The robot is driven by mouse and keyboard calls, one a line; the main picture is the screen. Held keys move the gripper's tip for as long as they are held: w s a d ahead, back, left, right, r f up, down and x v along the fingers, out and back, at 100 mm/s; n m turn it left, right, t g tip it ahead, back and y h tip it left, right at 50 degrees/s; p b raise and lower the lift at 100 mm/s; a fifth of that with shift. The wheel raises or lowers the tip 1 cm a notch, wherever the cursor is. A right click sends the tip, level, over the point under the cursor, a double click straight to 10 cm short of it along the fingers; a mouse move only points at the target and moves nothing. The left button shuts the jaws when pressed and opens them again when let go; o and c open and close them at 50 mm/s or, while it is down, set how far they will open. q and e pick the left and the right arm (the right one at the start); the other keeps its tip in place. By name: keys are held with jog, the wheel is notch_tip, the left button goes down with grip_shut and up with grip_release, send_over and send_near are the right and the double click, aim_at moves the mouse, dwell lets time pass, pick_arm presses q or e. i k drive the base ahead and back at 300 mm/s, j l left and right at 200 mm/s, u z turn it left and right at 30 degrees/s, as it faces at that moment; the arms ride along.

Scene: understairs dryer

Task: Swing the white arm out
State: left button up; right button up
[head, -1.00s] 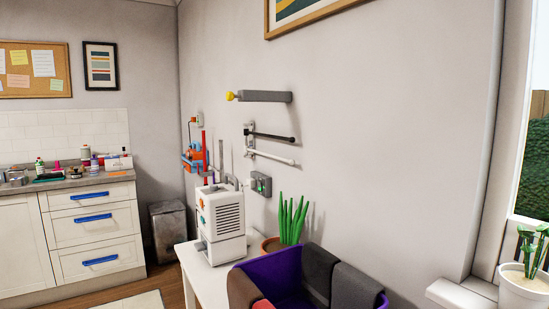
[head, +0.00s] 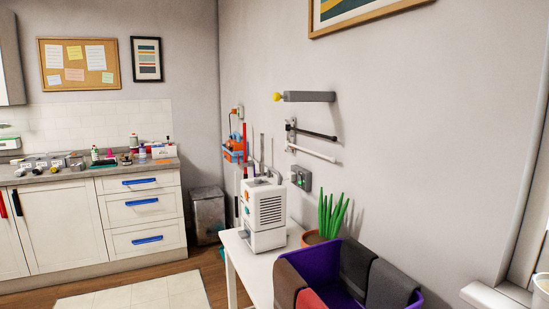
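The white arm (head: 311,152) is a thin rod on a wall bracket (head: 290,133) on the right-hand wall. It lies nearly along the wall, below a similar black arm (head: 314,133). A thicker grey bar (head: 308,96) with a yellow end (head: 277,97) is mounted above both. None of these is touched by anything of mine. Neither of my grippers shows in the head view.
A white table (head: 262,268) stands below the arms. It carries a white machine (head: 263,213), a potted plant (head: 331,215) and a purple bin (head: 352,292) with cloths over its rim. Counter drawers (head: 143,208) stand at the left. Open floor with a pale rug (head: 140,297) lies between.

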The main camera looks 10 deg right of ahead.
aim_at(308, 151)
jog(key=i+j+u, duration=0.1)
jog(key=u, duration=0.25)
jog(key=i+u, duration=0.2)
jog(key=u, duration=0.15)
jog(key=i+j+u, duration=0.1)
jog(key=u, duration=0.25)
jog(key=i, duration=1.35)
jog(key=i+z, duration=0.2)
jog(key=i, duration=0.35)
jog(key=i+j+z, duration=0.15)
jog(key=i, duration=0.4)
